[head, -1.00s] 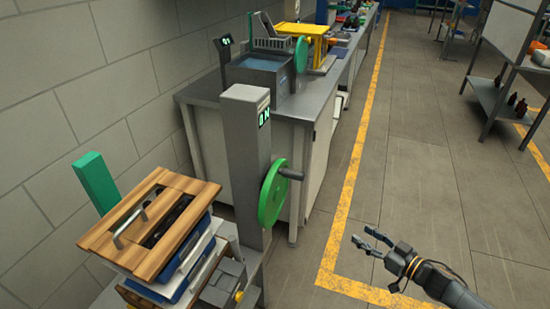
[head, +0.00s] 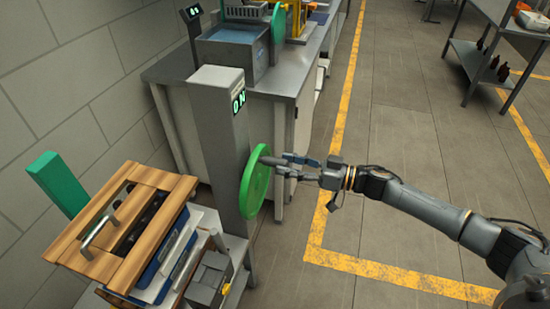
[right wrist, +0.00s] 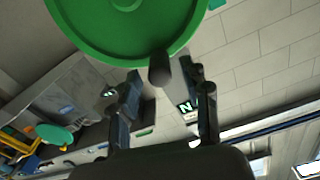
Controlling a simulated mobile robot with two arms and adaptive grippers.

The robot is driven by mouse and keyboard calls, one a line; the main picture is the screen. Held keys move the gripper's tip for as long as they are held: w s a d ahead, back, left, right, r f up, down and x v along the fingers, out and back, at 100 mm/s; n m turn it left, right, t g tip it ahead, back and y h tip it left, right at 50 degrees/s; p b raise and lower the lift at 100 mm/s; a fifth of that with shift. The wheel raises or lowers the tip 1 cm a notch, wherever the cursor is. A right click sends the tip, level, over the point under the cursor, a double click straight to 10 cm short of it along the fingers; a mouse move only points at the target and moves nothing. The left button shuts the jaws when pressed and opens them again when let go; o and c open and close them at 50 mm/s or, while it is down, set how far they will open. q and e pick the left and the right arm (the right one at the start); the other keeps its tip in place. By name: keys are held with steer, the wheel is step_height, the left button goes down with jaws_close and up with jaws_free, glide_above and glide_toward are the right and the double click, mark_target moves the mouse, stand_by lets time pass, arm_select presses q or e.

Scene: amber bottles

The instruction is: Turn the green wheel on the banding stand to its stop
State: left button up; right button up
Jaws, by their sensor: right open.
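The green wheel (head: 256,182) is on the right side of the grey column of the banding stand (head: 215,130). Its dark handle (head: 269,160) sticks out to the right, near the top of the wheel. My right gripper (head: 287,168) is open at the handle. In the right wrist view the handle (right wrist: 160,70) shows between the two fingertips of the gripper (right wrist: 162,82), below the green wheel (right wrist: 125,25). I cannot tell whether the fingers touch it. My left gripper is not in view.
A wooden-topped stack (head: 125,225) and a green post (head: 58,183) stand left of the column. A grey bench (head: 275,87) with a blue basin (head: 235,48) and another green wheel (head: 278,30) is behind. Open floor lies right, with a shelf rack (head: 490,60) beyond.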

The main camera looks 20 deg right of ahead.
mark_target(259, 158)
steer(key=shift+x, duration=2)
jaws_close()
